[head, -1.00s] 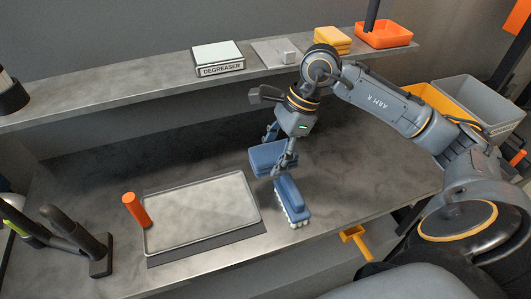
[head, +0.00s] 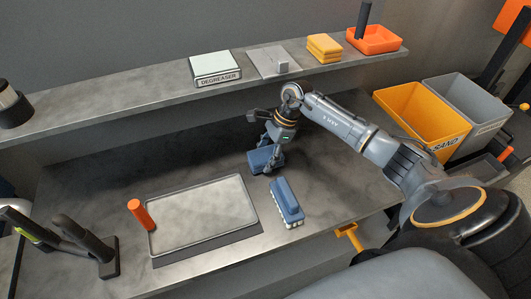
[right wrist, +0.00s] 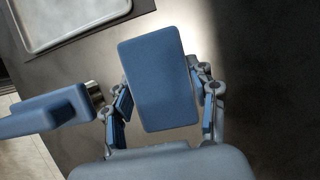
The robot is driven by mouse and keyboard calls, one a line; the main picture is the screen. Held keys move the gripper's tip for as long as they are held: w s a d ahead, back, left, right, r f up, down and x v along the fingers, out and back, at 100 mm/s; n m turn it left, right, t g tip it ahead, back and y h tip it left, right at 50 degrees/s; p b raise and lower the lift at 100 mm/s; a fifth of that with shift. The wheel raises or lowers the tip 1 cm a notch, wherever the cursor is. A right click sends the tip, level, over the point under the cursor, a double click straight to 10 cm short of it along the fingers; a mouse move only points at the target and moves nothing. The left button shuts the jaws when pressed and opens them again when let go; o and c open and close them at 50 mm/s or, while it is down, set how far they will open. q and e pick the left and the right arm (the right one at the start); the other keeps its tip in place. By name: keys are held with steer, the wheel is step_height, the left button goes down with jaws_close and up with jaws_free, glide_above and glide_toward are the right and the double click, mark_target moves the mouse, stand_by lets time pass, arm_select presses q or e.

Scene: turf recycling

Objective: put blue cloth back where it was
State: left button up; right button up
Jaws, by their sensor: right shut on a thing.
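The blue cloth (head: 260,160) is a thick folded block on or just above the workbench, behind the blue brush. My right gripper (head: 268,155) is shut on it. In the right wrist view the cloth (right wrist: 158,88) sits between both fingers, its flat face toward the camera. Part of it is hidden by the fingers in the head view. I cannot tell whether it touches the bench.
A blue brush (head: 287,200) stands close in front of the cloth. A grey tray (head: 205,182) with an orange cylinder (head: 140,215) beside it lies to the left. The shelf (head: 130,102) runs behind. Bare bench (head: 340,190) lies to the right.

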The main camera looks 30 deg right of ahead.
steer(key=shift+f+b, duration=0.35)
steer(key=shift+b, duration=0.05)
steer(key=o, duration=1)
steer(key=shift+r, duration=0.1)
steer(key=shift+r+p, duration=0.15)
steer(key=shift+p, duration=0.15)
steer(key=shift+d+r, duration=0.15)
steer(key=shift+r, duration=0.1)
steer(key=b+v, duration=0.3)
steer(key=v, duration=0.7)
steer(key=shift+d+r, duration=0.1)
steer(key=shift+r, duration=0.2)
steer(key=shift+s+d+r, duration=0.1)
steer(key=shift+r, duration=0.3)
